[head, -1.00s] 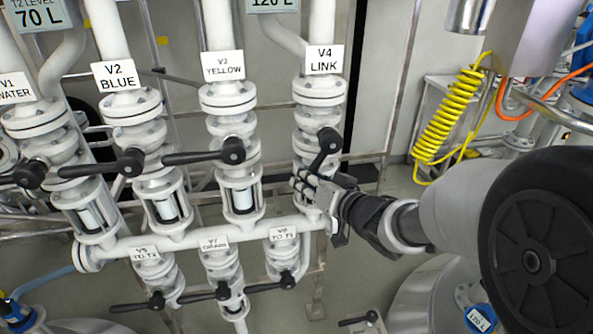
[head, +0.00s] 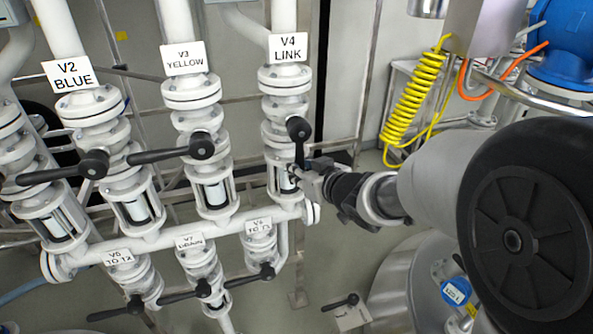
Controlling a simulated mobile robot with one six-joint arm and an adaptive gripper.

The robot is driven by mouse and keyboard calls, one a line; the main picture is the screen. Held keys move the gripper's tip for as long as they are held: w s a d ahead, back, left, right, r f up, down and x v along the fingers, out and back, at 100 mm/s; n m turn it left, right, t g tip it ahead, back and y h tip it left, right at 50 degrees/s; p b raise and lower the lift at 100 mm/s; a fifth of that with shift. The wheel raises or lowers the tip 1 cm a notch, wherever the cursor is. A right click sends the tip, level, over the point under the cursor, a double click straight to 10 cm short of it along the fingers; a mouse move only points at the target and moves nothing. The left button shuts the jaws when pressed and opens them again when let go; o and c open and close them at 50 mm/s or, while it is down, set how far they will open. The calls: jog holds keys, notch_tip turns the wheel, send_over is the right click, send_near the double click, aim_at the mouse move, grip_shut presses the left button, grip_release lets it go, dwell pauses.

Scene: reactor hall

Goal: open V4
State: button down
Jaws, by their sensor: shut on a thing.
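The V4 valve sits on the white pipe under the sign "V4 LINK" (head: 288,48). Its black lever (head: 299,150) hangs from a round black hub (head: 299,129) and points nearly straight down in the picture, roughly along the pipe. My gripper (head: 303,176) comes in from the right and is shut on the lower end of this lever. The fingertips and lever end overlap, so the exact contact is partly hidden. Below the lever is the V4 sight glass (head: 284,180), partly covered by my gripper.
The V3 lever (head: 172,154) and V2 lever (head: 60,172) point left, across their pipes. Lower valves with black levers (head: 265,272) hang under the white manifold (head: 150,240). A yellow coiled hose (head: 412,100) hangs behind my arm.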

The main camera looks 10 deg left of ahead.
jog(key=shift+d+f, duration=0.1)
jog(key=c, duration=1.5)
grip_release()
jog(key=shift+c, duration=0.2)
jog(key=shift+o, duration=0.4)
jog(key=v, duration=1.2)
